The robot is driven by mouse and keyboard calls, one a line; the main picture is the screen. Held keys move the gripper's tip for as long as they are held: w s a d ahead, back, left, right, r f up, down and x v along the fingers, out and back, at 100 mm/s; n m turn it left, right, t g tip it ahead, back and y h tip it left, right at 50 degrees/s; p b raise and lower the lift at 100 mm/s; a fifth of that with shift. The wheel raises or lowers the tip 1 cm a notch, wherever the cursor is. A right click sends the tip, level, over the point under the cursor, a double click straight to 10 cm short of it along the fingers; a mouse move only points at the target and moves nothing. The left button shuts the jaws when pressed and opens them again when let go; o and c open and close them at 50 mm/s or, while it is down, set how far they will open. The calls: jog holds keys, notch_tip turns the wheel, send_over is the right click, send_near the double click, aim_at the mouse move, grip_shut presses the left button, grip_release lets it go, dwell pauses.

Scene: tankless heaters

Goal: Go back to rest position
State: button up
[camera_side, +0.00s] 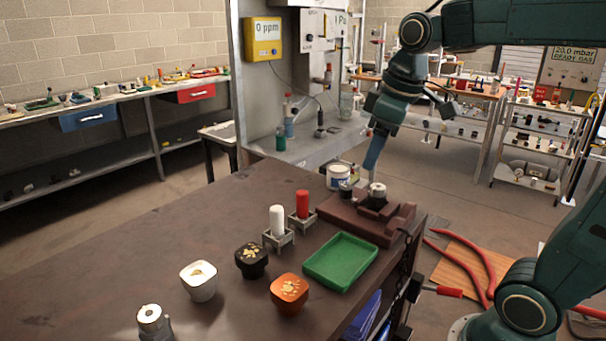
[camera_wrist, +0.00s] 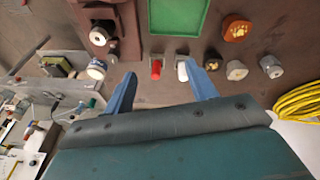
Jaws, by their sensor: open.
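My gripper (camera_side: 373,160) hangs below my dark green arm at the far side of the brown workbench (camera_side: 150,240). Its blue fingers are spread apart in the wrist view (camera_wrist: 158,68), with nothing held between them. In the side view the fingers overlap and appear as one, close to a metal cylinder (camera_side: 377,190) on a brown fixture (camera_side: 395,222). In the wrist view this cylinder (camera_wrist: 97,38) lies beyond the left finger, outside the jaws. The exact gap between fingertips and bench cannot be told.
A red cylinder (camera_side: 302,204) and a white cylinder (camera_side: 277,220) stand in small holders. A green tray (camera_side: 340,262), an orange pot (camera_side: 289,293), a black pot (camera_side: 251,260) and a white pot (camera_side: 200,280) are nearby. A white jar (camera_side: 338,178) stands behind. The bench's left part is clear.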

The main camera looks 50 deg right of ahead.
jog(key=s+a+f+m+t, duration=0.1)
jog(key=s+a+f, duration=0.1)
jog(key=s, duration=0.4)
jog(key=s+a+f+m+t, duration=0.1)
jog(key=s+a+f+m, duration=0.1)
jog(key=s, duration=0.3)
jog(key=shift+s+a+f+y, duration=0.3)
jog(key=shift+s+a+f, duration=0.1)
jog(key=shift+a+f, duration=0.3)
